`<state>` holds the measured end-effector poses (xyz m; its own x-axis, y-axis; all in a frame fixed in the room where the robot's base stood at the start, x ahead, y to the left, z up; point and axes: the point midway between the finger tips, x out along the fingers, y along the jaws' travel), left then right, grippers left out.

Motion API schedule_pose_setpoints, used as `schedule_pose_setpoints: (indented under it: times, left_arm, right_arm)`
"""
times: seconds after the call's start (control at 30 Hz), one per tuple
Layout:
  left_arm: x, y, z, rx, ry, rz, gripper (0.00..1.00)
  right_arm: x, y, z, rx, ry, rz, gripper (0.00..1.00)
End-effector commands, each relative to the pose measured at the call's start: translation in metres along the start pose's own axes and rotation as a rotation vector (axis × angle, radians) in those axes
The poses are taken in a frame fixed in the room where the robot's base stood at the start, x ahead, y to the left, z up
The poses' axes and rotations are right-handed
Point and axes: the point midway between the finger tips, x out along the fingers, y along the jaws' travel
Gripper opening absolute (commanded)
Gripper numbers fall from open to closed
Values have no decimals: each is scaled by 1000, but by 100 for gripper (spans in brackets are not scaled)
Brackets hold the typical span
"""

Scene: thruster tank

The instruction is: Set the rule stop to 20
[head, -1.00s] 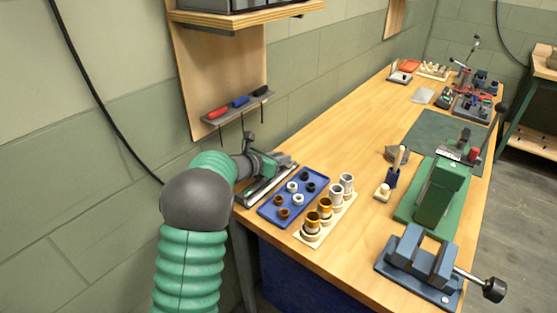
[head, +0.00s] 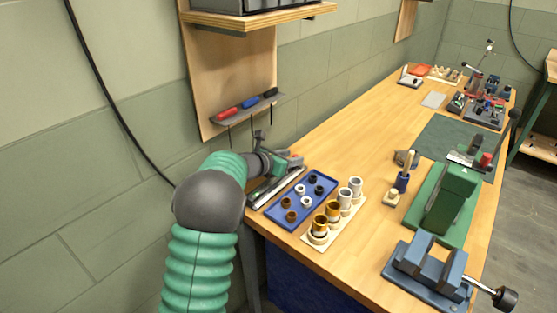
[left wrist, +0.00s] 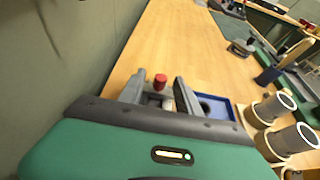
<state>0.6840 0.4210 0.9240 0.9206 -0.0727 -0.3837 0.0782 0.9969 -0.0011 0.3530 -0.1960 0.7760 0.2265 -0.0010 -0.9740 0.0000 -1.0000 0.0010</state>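The rule (head: 274,190), a long grey metal strip, lies at the bench's left edge, beside the blue tray. My left gripper (head: 296,161) is over its far end and hides part of it. In the left wrist view a red knob (left wrist: 160,81), which looks like part of the stop, stands between the two grey fingertips of my left gripper (left wrist: 161,82). The fingers are apart, with a gap on each side of the knob. The rule's marks and the stop's reading cannot be made out. My right gripper is not in view.
A blue tray (head: 277,211) with several small rings and a cream stand (head: 320,242) with several cylinders are just right of the rule. A green press (head: 452,195) and blue vise (head: 428,270) stand farther right. The wall is close on the left.

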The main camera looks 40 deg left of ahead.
Motion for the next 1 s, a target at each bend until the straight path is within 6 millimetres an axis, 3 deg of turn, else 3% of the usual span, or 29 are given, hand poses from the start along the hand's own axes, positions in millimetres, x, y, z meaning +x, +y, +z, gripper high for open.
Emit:
schedule_pose_setpoints:
  times: [0.3, 0.5, 0.7, 1.0]
  left_arm:
    - [-88, 2, 2, -2, -3, 5, 40]
    - [-136, 2, 0, -2, -1, 2, 40]
    - [-155, 1, -2, -2, 2, 1, 40]
    - [-156, 1, -2, -1, 2, 1, 40]
  right_arm:
    - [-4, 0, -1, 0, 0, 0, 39]
    - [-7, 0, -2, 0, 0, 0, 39]
    - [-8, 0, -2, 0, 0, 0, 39]
    - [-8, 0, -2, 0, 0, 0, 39]
